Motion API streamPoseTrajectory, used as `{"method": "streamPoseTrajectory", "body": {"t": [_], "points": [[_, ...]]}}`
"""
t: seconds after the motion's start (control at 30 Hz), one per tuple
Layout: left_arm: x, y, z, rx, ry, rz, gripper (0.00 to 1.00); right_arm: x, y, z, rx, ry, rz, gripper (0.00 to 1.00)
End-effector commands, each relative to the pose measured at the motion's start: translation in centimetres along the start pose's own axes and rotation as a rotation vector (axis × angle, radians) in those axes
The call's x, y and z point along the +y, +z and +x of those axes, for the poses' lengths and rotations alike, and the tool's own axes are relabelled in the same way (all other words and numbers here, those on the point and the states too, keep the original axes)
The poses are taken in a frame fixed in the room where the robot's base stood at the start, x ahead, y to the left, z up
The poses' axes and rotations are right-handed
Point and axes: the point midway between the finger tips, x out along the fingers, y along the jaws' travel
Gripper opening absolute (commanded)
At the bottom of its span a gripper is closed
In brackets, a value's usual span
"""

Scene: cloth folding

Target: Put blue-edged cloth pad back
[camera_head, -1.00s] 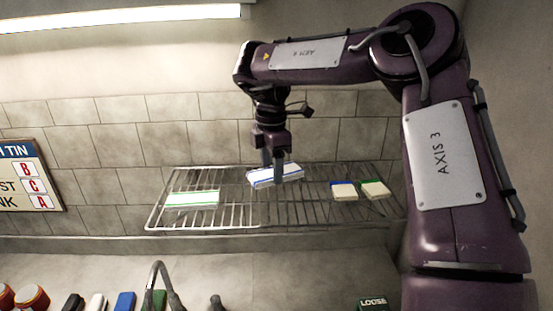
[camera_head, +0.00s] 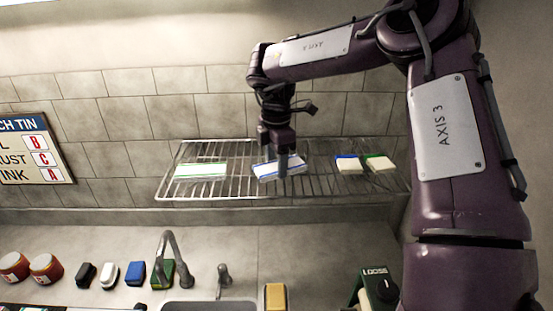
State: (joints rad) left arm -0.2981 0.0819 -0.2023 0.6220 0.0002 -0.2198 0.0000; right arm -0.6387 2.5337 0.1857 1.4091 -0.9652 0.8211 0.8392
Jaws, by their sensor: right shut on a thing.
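The blue-edged cloth pad (camera_head: 265,171) is white with a blue stripe along its edge. It is at the middle of the wire rack (camera_head: 232,193), lying nearly flat and slightly tilted in the picture. My right gripper (camera_head: 282,166) comes down from above and is shut on this pad; its fingers hide part of the pad's middle. I cannot tell whether the pad rests on the wires or hangs just above them. My left gripper is not in view.
A green-edged white pad (camera_head: 200,171) lies on the rack's left part. A smaller blue-edged block (camera_head: 349,166) and a green-edged block (camera_head: 381,165) lie at its right. Below are a faucet (camera_head: 173,255), jars (camera_head: 46,268), several coloured blocks and a LOOSE box (camera_head: 378,288).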

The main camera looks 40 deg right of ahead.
Motion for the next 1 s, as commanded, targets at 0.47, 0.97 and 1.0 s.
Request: {"method": "streamPoseTrajectory", "body": {"t": [0.47, 0.97, 1.0], "points": [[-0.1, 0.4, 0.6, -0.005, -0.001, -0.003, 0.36, 0.0, 0.0, 0.7, 0.0, 0.0, 0.001, 0.27], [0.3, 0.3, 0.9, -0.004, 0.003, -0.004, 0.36, 0.0, 0.0, 1.1, 0.0, 0.0, 0.001, 0.79], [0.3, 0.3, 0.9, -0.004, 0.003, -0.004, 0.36, 0.0, 0.0, 1.1, 0.0, 0.0, 0.001, 0.79]]}}
